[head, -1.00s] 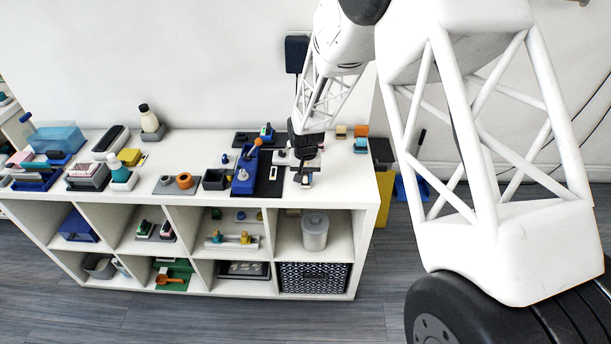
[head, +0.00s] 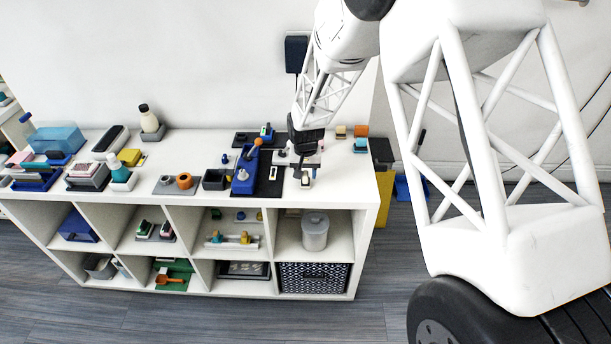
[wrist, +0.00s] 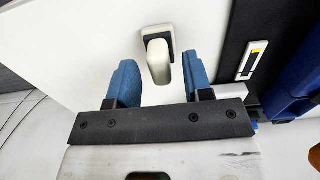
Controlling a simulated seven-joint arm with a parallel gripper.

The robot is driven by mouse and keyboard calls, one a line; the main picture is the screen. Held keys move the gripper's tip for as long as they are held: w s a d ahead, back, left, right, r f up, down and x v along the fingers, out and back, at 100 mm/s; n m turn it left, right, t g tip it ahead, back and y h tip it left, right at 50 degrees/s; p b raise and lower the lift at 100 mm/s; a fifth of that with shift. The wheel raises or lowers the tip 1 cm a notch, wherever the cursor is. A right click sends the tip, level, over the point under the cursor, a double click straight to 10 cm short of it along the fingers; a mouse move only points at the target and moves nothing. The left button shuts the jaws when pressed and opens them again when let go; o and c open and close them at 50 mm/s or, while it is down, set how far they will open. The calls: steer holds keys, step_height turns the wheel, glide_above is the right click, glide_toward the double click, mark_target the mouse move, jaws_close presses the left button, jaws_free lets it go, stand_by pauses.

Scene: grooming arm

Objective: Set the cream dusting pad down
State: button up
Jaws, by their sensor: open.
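The cream dusting pad (wrist: 161,62) has a cream handle and a dark part. It rests on the white shelf top in the wrist view, in line with the gap between my fingers. In the head view it is a small cream and dark piece (head: 306,181) near the right end of the shelf top, just below my gripper (head: 306,160). My gripper (wrist: 158,76) is open, with a blue-padded finger to each side and clear space between each finger and the pad. Nothing is held.
A black mat (head: 272,182) with a white and yellow label lies left of the pad, with a blue holder (head: 244,180) on it. Small tan and orange blocks (head: 361,131) stand behind at right. The white shelf top (head: 345,185) is bare to the right.

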mark_target(307, 174)
step_height(307, 174, up, 11)
steer(key=shift+f, duration=0.2)
stand_by(0.3)
stand_by(0.7)
steer(key=s+d+r+t, duration=0.1)
steer(key=s+d+r, duration=0.5)
steer(key=s+r, duration=0.3)
steer(key=s+d+r, duration=0.7)
steer(key=s+r, duration=0.1)
steer(key=s, duration=0.1)
steer(key=s+d+r, duration=0.2)
steer(key=s+d, duration=0.1)
steer(key=s, duration=0.8)
steer(key=s+d+r+t, duration=0.1)
steer(key=s+d, duration=0.3)
steer(key=s, duration=0.8)
steer(key=shift+s+d+r+t, duration=0.2)
steer(key=shift+s+r+t, duration=0.1)
steer(key=shift+r, duration=0.2)
